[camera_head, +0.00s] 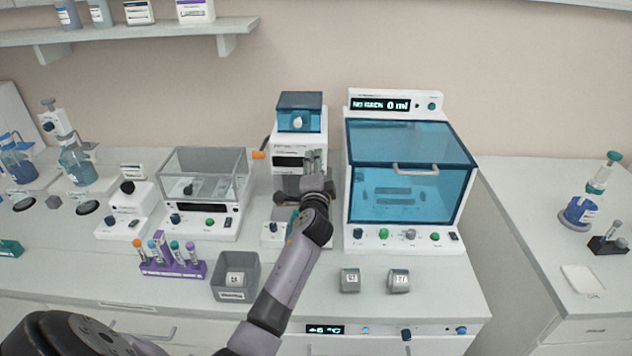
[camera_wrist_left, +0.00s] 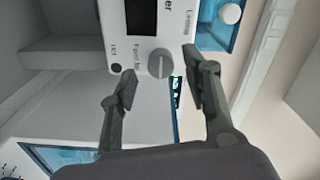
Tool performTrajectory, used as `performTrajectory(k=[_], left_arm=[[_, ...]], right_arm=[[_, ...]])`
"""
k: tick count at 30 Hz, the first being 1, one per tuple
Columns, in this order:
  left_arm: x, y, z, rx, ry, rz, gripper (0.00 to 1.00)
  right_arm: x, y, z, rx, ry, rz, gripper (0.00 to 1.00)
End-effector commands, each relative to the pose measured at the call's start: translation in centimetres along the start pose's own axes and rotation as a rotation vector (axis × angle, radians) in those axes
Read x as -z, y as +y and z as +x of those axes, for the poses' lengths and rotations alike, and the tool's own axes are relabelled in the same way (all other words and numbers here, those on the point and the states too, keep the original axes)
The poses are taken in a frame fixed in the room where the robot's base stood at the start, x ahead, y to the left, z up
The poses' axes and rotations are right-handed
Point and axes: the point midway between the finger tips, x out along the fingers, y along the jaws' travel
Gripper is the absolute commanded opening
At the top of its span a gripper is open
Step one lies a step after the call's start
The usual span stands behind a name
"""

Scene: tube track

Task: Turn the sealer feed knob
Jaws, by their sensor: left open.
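The sealer (camera_head: 291,147) is a white bench unit with a blue-lidded top, in the middle of the head view. In the left wrist view its white front panel (camera_wrist_left: 136,50) shows a dark display, printed labels and a grey round feed knob (camera_wrist_left: 160,63) with a raised grip bar. My left gripper (camera_head: 315,158) is in front of the sealer and hides the knob in the head view. In the left wrist view the gripper (camera_wrist_left: 159,76) is open, with its fingertips apart on either side of the knob and nothing visibly held. My right gripper is not in view.
A large blue-windowed cabinet (camera_head: 397,241) stands close on the right. A clear-lidded box (camera_head: 204,227) stands on the left. A purple tube rack (camera_head: 175,270), a grey bin (camera_head: 235,276) and two small grey blocks (camera_head: 350,281) lie along the front of the bench.

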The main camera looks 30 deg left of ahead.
Motion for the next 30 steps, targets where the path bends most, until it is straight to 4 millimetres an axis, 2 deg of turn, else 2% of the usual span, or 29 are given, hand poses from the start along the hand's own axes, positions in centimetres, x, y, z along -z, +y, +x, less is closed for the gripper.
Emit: performTrajectory(k=[9,15,20,30], left_arm=[[0.0,0.1,-6.7,-0.003,0.000,-0.002,0.44],[0.0,0.1,-9.3,-0.003,0.001,-0.003,0.44],[0.0,0.0,-10.1,-0.002,0.000,-0.003,0.44],[0.0,0.0,-10.1,-0.002,0.000,-0.002,0.44]], right_arm=[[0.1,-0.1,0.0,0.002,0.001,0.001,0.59],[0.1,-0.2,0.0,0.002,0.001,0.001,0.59],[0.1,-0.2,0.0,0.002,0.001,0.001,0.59],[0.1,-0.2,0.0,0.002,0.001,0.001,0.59]])
